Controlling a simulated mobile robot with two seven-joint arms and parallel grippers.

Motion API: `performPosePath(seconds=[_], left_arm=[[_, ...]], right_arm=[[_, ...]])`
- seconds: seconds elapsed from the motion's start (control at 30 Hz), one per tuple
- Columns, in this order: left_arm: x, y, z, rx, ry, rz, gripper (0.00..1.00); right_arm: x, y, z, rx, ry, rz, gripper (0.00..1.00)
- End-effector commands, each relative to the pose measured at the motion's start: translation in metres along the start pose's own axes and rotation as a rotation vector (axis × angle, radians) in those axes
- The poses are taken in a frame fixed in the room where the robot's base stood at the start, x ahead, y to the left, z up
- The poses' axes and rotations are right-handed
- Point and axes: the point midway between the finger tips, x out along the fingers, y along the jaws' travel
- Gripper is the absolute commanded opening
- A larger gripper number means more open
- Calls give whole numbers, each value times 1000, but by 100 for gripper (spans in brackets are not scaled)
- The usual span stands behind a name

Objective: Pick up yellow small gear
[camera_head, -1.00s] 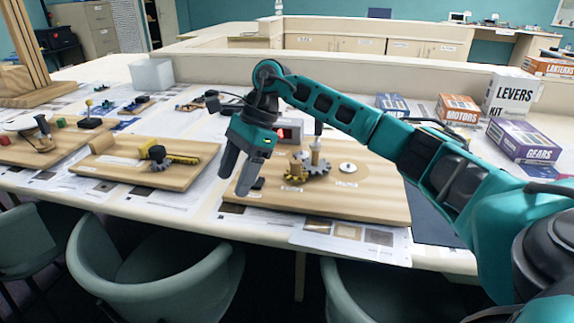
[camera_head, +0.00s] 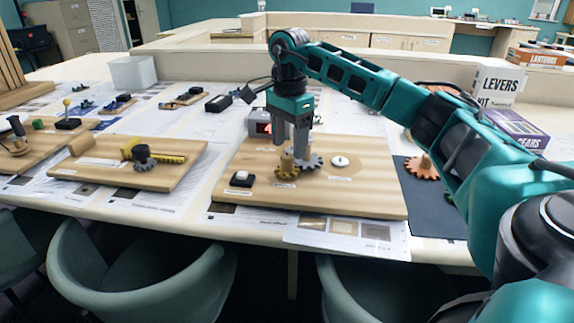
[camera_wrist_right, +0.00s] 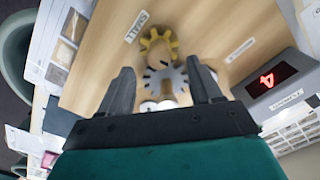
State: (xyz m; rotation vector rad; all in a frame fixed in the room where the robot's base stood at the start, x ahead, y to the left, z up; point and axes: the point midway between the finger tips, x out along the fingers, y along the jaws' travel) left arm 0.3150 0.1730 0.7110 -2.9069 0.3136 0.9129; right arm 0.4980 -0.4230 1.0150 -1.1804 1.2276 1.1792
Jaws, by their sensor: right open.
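The yellow small gear (camera_head: 286,167) stands on a wooden board (camera_head: 360,200), beside a grey gear (camera_head: 309,161). In the right wrist view the yellow gear (camera_wrist_right: 158,42) lies just beyond my fingertips, near a label reading "SMALL", and the grey gear (camera_wrist_right: 165,80) shows between the fingers. My right gripper (camera_head: 290,147) points down over the two gears; its open fingers partly hide them in the head view. It also shows open in the right wrist view (camera_wrist_right: 163,75), with nothing clearly gripped. My left gripper is not in view.
A red digit display (camera_head: 261,127) stands behind the gears. A white disc (camera_head: 341,161) and a black-and-white button block (camera_head: 242,179) are on the same board. A second board with a yellow rack (camera_head: 170,157) lies left. An orange gear (camera_head: 423,168) sits on a dark mat at right.

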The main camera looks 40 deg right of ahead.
Motion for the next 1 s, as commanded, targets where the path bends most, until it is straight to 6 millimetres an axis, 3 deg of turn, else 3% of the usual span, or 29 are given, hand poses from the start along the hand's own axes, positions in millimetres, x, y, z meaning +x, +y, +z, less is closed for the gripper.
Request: performPosePath(seconds=[0.3,0.6,1.0], left_arm=[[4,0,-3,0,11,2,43],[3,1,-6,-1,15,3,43],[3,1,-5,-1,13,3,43]], right_arm=[[44,2,3,0,0,2,64],[49,1,3,0,0,1,64],[49,1,3,0,0,0,27]])
